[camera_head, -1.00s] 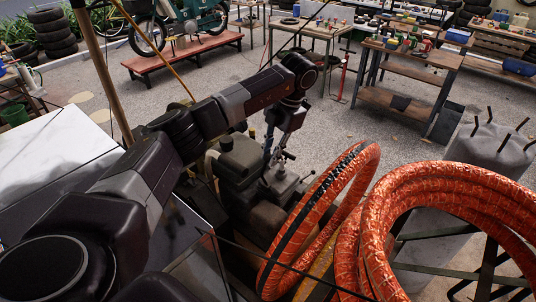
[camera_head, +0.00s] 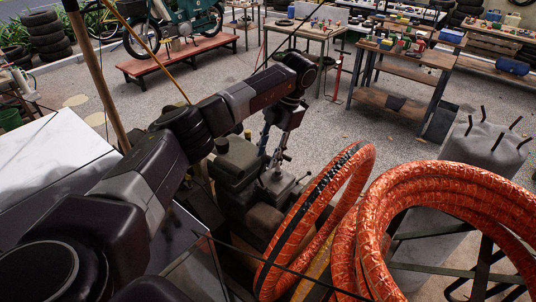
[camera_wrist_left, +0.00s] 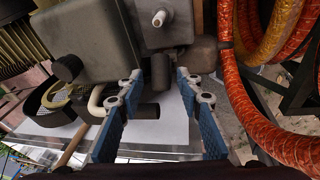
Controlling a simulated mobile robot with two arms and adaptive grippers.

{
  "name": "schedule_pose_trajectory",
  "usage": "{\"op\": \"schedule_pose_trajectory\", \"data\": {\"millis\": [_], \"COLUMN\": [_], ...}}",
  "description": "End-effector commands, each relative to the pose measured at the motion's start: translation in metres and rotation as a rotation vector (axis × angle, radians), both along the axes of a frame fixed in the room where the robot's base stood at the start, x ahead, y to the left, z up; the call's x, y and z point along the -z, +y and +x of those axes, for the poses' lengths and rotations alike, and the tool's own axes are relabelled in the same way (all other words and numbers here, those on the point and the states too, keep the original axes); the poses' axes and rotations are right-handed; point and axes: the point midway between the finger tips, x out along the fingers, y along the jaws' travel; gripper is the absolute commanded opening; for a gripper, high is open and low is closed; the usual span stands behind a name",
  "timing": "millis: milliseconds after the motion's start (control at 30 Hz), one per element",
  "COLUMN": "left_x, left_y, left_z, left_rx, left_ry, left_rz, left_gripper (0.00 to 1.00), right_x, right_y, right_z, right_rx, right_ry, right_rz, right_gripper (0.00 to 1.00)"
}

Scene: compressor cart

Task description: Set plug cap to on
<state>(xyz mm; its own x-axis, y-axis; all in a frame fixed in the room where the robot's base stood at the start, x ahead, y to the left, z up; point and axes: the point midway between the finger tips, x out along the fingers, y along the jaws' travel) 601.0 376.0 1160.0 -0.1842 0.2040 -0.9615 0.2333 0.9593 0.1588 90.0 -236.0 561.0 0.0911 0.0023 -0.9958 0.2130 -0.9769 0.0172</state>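A dark compressor engine (camera_head: 240,165) stands below my left arm in the head view. My left gripper (camera_head: 272,155) points down at its right side; its fingertips are hard to make out there. In the left wrist view my left gripper (camera_wrist_left: 158,82) is open, with blue-padded fingers apart. A short dark cylinder (camera_wrist_left: 160,70) on the engine shows between the fingertips, and nothing is visibly gripped. A round black knob (camera_wrist_left: 68,68) sits on the grey housing to the left. I cannot tell which part is the plug cap. My right gripper is not in view.
Orange hose coils (camera_head: 440,185) stand close to the right of the engine; the hose also shows in the left wrist view (camera_wrist_left: 250,105). A light panel (camera_head: 55,150) lies at left. Workbenches (camera_head: 405,60) stand farther back, with open floor between.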

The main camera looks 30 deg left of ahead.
Motion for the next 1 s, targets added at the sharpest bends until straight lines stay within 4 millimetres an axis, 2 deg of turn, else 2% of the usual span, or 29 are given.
{"op": "schedule_pose_trajectory", "data": {"millis": [233, 367, 467, 800, 1000], "left_x": [0.002, -0.005, -0.019, -0.084, -0.107], "left_y": [0.000, -0.002, -0.005, -0.018, -0.024], "left_z": [-0.001, 0.001, 0.004, 0.017, 0.021], "left_rx": [0.000, 0.000, 0.001, 0.000, 0.001], "left_ry": [0.004, 0.003, 0.002, 0.000, 0.002], "left_rz": [0.000, 0.000, -0.002, 0.002, 0.000], "left_gripper": [0.35, 0.35, 0.35, 0.35, 0.35], "right_x": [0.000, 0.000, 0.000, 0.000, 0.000], "right_y": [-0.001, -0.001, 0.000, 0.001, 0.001], "right_z": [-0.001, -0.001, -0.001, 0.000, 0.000], "right_rx": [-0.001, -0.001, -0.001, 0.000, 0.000], "right_ry": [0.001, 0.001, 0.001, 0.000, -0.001], "right_rz": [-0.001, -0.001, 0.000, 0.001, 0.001], "right_gripper": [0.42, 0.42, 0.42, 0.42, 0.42]}}
